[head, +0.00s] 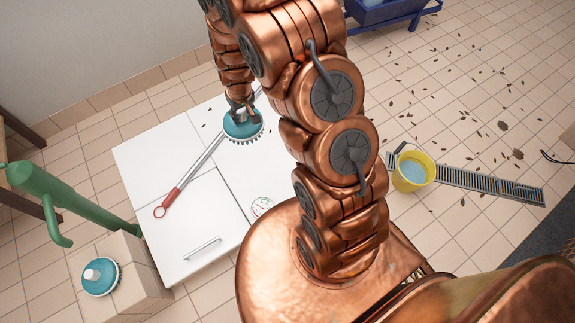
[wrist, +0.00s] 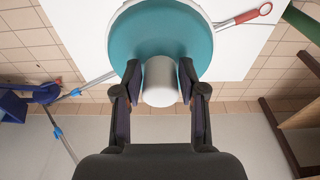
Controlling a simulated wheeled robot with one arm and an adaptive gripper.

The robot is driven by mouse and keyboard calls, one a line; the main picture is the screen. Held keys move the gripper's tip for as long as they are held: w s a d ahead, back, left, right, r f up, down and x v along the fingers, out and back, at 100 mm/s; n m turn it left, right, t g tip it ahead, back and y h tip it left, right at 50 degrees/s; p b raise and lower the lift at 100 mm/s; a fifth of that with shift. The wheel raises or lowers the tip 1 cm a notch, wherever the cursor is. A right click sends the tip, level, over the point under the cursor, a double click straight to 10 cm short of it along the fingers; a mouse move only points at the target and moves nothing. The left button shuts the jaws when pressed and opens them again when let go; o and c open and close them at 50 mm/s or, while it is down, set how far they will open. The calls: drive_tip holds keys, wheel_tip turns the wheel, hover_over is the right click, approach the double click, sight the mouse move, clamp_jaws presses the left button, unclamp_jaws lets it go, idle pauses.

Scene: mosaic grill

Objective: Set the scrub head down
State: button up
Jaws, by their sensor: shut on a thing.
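My gripper (head: 240,106) is shut on the white knob (wrist: 160,83) of a scrub head. The scrub head is a round teal disc (head: 243,127) with dark bristles underneath. In the head view it is over the white top (head: 150,150) of a box-like unit, bristles down and roughly level. In the wrist view the teal disc (wrist: 190,32) fills the space beyond the fingers, with the knob between them. I cannot tell whether the bristles touch the white top.
A long metal tool with a red handle (head: 170,198) lies on the white top beside the held head. A second teal scrub head (head: 100,283) sits on a tiled block near a green pump (head: 60,200). A yellow bucket (head: 412,174) stands by a floor drain at right.

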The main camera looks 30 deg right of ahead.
drive_tip(key=s+d+f+b, duration=0.2)
drive_tip(key=d+f+b, duration=0.7)
drive_tip(key=f, duration=0.5)
drive_tip(key=s+d+f+b, duration=0.1)
drive_tip(key=d+f+b, duration=0.85)
drive_tip(key=f, duration=0.35)
drive_tip(key=s+d+f+b, duration=0.2)
drive_tip(key=d+f+b, duration=0.65)
drive_tip(key=f, duration=0.55)
drive_tip(key=w+d+f+b, duration=0.1)
drive_tip(key=w+d+b, duration=0.5)
drive_tip(key=d, duration=0.6)
drive_tip(key=shift+w+d+f+n, duration=0.15)
drive_tip(key=shift+w+d+n, duration=0.2)
drive_tip(key=shift+w, duration=0.95)
drive_tip(key=shift+d, duration=0.15)
wheel_tip(320, 180, down, 4)
drive_tip(key=shift+w+r+b, duration=0.1)
drive_tip(key=shift+r+b, duration=0.15)
drive_tip(key=shift+b, duration=0.8)
drive_tip(key=shift+r, duration=0.1)
